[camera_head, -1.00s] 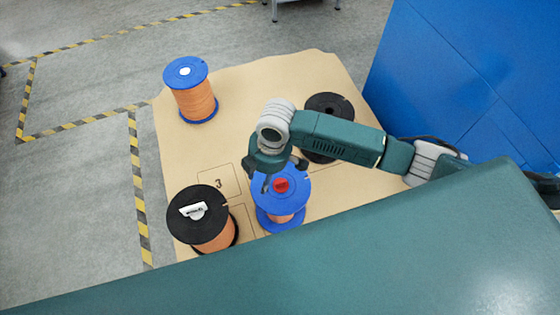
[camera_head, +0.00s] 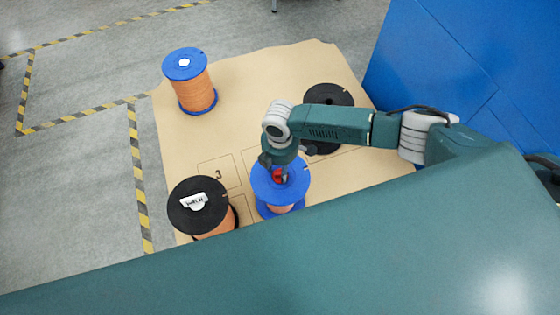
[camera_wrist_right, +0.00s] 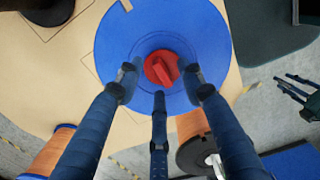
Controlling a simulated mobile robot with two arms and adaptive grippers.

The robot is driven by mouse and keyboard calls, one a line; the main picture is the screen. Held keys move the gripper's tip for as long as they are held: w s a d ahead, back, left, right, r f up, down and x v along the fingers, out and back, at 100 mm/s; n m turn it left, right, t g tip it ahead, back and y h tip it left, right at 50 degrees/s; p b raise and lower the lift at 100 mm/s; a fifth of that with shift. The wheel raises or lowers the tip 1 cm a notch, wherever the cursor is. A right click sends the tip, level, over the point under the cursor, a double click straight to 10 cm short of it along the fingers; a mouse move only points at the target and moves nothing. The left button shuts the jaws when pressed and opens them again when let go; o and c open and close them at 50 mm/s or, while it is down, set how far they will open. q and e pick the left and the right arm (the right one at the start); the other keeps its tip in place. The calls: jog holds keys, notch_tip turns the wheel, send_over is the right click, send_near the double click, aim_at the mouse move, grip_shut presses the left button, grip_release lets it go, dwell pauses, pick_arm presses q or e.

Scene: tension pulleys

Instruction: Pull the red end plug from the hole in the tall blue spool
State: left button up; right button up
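The tall blue spool (camera_head: 264,185) stands at the front of the brown mat, and its blue top flange (camera_wrist_right: 105,50) fills the middle of the right wrist view. The red end plug (camera_head: 279,176) sits at the flange's centre, with a raised grip bar (camera_wrist_right: 165,68). My right gripper (camera_head: 281,170) is directly over it, pointing down. In the right wrist view its fingers (camera_wrist_right: 160,80) are spread around the plug, with visible gaps beside it. How deep the plug sits is hidden. My left gripper (camera_wrist_right: 290,86) shows only at the right edge of the wrist view, with its fingers apart and empty.
A black spool (camera_head: 183,215) with a white labelled piece (camera_head: 194,201) stands close left of the blue spool. Another black spool (camera_head: 340,95) is behind my right arm. A second blue-ended spool (camera_head: 193,88) stands back left. The brown mat (camera_head: 250,90) is clear between them.

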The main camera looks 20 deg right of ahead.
aim_at(280, 171)
jog(key=shift+f, duration=0.45)
jog(key=shift+c, duration=0.5)
grip_shut()
jog(key=shift+r+p, duration=1.7)
jog(key=shift+p, duration=0.05)
notch_tip(280, 171, up, 4)
jog(key=p, duration=0.4)
jog(key=shift+f, duration=0.1)
dwell(0.4)
